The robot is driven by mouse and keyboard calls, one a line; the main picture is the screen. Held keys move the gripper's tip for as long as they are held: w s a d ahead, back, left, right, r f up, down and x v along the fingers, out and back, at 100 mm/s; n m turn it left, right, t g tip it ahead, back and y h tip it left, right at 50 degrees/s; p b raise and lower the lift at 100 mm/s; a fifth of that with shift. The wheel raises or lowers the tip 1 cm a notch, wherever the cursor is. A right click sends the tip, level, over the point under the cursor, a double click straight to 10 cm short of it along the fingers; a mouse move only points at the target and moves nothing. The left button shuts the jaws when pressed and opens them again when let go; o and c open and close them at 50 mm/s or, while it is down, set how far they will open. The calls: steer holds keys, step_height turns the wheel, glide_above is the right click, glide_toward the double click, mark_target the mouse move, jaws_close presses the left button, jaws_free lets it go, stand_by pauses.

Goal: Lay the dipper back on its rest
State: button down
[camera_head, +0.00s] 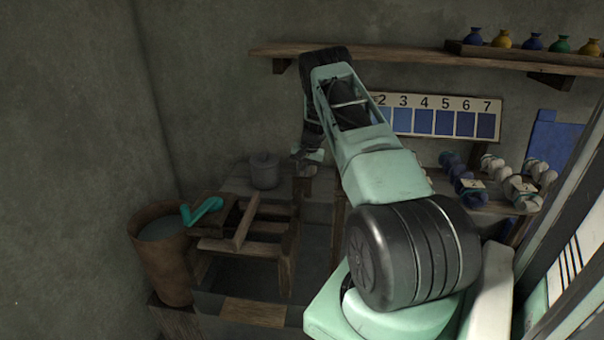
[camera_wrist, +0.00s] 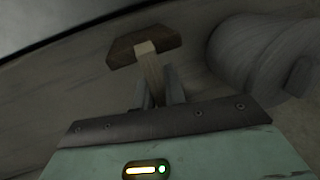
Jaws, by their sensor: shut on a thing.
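In the wrist view my gripper (camera_wrist: 160,95) is shut on a pale wooden bar (camera_wrist: 150,68), which I take for the dipper's handle. The bar's far end overlaps a dark brown wooden block (camera_wrist: 127,47); I cannot tell whether the block is the dipper's head or a separate rest. Grey planks show behind it, but contact is unclear. In the head view my gripper (camera_head: 307,160) points down at the right of a grey bench (camera_head: 235,185). The held thing is small and dark there. No rest can be clearly made out.
A grey pot (camera_head: 264,171) stands close left of my gripper; it also shows in the wrist view (camera_wrist: 265,50). A wall shelf (camera_head: 400,56) runs above my arm.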

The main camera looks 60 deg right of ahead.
steer(key=shift+f, duration=0.25)
steer(key=c, duration=1.4)
jaws_free()
steer(key=shift+r, duration=0.1)
steer(key=b+v, duration=0.1)
steer(key=v, duration=1)
steer(key=shift+s+r+b, duration=0.1)
steer(key=shift+r+b, duration=0.25)
steer(key=shift+r, duration=0.05)
